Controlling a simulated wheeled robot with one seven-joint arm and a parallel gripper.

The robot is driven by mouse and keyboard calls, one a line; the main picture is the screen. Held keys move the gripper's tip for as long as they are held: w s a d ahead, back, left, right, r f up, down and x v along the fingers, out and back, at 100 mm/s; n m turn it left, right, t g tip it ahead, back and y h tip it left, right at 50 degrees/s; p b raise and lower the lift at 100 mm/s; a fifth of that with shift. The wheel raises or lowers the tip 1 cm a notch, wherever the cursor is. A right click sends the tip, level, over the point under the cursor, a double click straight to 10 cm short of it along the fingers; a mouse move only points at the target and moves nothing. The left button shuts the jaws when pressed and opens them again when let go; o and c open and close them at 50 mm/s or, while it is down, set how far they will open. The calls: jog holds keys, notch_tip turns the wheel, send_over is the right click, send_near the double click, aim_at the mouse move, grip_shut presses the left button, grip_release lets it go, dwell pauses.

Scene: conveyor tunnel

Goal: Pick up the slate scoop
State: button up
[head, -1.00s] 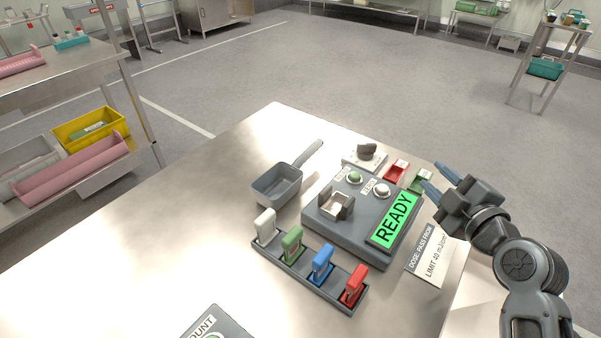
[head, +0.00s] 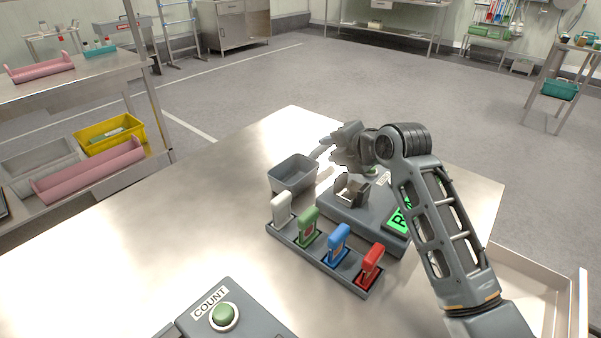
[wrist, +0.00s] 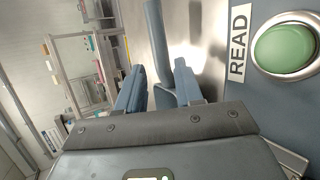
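The slate scoop (head: 292,176) lies on the steel table, its square bowl toward the left; its handle is mostly hidden behind my gripper (head: 338,146) in the head view. In the wrist view, the scoop's handle (wrist: 156,38) runs up the picture, ahead of and roughly in line with the gap between the two blue fingers of my gripper (wrist: 158,68). The fingers stand apart, so my gripper is open. I cannot tell whether the handle is between the fingertips or just beyond them.
A control box (head: 340,213) with a green READY display stands beside the scoop; its green READ button (wrist: 284,50) is close in the wrist view. A rack (head: 318,262) of coloured clips and a COUNT button box (head: 235,310) are nearer. The table's left part is clear.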

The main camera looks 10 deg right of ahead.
aim_at(325, 148)
jog(key=shift+d+p+x, duration=0.2)
jog(key=shift+p+x, duration=0.05)
jog(key=shift+x, duration=1.35)
jog(key=shift+d+p+x, duration=0.2)
jog(key=shift+x, duration=1.4)
jog(key=shift+w, duration=0.1)
jog(key=shift+c, duration=0.2)
grip_shut()
